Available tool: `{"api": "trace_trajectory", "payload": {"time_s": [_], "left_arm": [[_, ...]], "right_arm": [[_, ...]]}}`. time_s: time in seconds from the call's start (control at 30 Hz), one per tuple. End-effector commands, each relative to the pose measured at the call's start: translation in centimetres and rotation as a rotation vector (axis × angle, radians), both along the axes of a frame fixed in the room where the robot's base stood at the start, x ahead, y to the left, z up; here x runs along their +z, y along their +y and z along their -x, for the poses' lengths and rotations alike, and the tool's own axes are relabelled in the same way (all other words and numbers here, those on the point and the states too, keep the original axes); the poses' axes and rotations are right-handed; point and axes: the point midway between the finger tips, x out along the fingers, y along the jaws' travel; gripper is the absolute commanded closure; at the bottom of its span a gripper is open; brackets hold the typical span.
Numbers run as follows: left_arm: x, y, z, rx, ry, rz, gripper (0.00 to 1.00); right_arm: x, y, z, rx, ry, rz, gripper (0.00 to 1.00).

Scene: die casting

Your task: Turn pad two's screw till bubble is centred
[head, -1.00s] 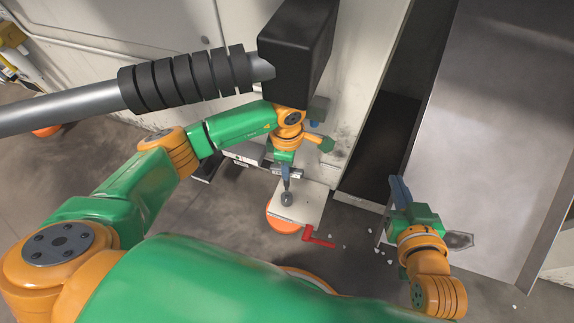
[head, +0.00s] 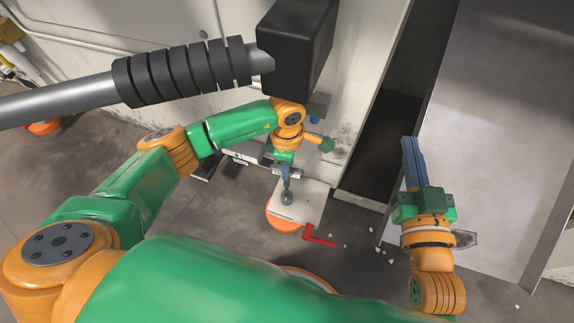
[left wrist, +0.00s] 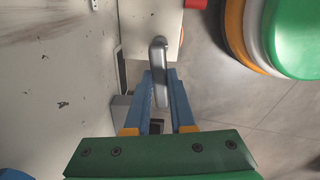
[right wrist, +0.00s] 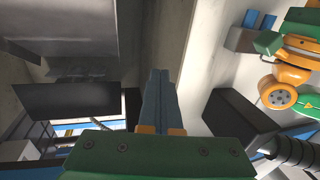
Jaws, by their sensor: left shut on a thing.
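My left gripper (head: 286,182) points down over a pale plate (head: 311,203) beside the machine's foot. Its blue fingers are shut on a grey metal tool (left wrist: 158,52), whose rounded end (head: 287,198) shows over the plate in the head view. An orange disc (head: 282,219) lies partly under the plate. I cannot make out a screw thread or a bubble. My right gripper (head: 409,142) is away to the right, in front of a grey metal panel. Its fingers are together and empty, also in the right wrist view (right wrist: 159,75).
A red L-shaped bar (head: 319,241) lies by the plate's near corner. Small pale bits (head: 378,250) are scattered on the floor. A black block (head: 296,45) hangs above my left forearm. The large metal panel (head: 495,120) fills the right side.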

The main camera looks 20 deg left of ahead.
Motion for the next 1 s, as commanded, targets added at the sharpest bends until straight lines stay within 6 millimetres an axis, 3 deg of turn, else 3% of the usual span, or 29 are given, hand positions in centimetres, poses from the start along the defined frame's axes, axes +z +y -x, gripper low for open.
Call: {"api": "trace_trajectory", "payload": {"time_s": [1.0], "left_arm": [[-1.4, 0.0, 0.0, 0.000, -0.001, 0.000, 1.00]], "right_arm": [[8.0, 0.8, 1.8, 0.037, -0.428, -0.097, 1.00]]}}
